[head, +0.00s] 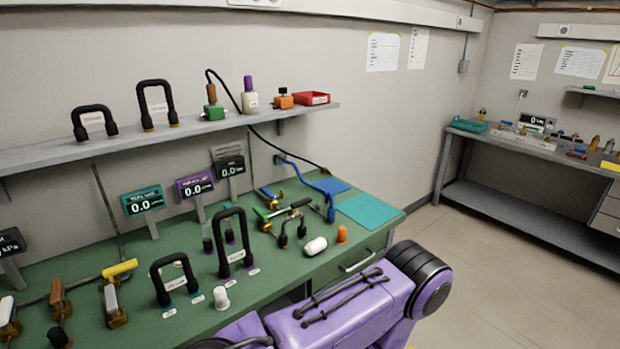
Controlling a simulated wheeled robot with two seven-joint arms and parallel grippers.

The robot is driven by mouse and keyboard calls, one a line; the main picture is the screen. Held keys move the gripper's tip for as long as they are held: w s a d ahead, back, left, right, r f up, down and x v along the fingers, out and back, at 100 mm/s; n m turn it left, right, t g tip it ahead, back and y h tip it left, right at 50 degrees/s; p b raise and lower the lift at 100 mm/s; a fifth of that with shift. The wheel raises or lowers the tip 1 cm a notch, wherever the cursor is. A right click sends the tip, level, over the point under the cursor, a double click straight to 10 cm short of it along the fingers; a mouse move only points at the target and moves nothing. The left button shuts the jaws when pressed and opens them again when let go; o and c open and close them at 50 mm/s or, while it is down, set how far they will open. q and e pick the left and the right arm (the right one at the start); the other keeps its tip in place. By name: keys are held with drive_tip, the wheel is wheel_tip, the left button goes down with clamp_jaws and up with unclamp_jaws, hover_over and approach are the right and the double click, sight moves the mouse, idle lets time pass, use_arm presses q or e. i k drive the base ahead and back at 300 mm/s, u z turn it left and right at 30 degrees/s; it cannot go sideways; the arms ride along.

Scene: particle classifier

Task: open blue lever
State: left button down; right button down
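A small valve with a blue lever (267,193) lies on the green workbench (190,240), toward the back right. A green-handled valve (262,214) is just in front of it, with metal pipe parts to its right. A blue hose (303,178) drops from the wall side to a blue fitting (331,213) on the bench. The lever is small here, and I cannot tell its exact angle. Neither of my grippers shows in this view. Purple and black parts of my own body fill the lower middle, in front of the bench.
Black U-shaped handles (235,243), a white cylinder (221,298), a yellow-handled valve (120,270) and gauge displays (195,187) crowd the bench. A shelf (190,136) overhangs its back. A teal mat (370,211) lies clear at the right end. Open floor (500,255) lies right.

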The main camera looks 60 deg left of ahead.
sight(265, 190)
drive_tip(key=i, duration=2.1)
drive_tip(key=u, duration=3.8)
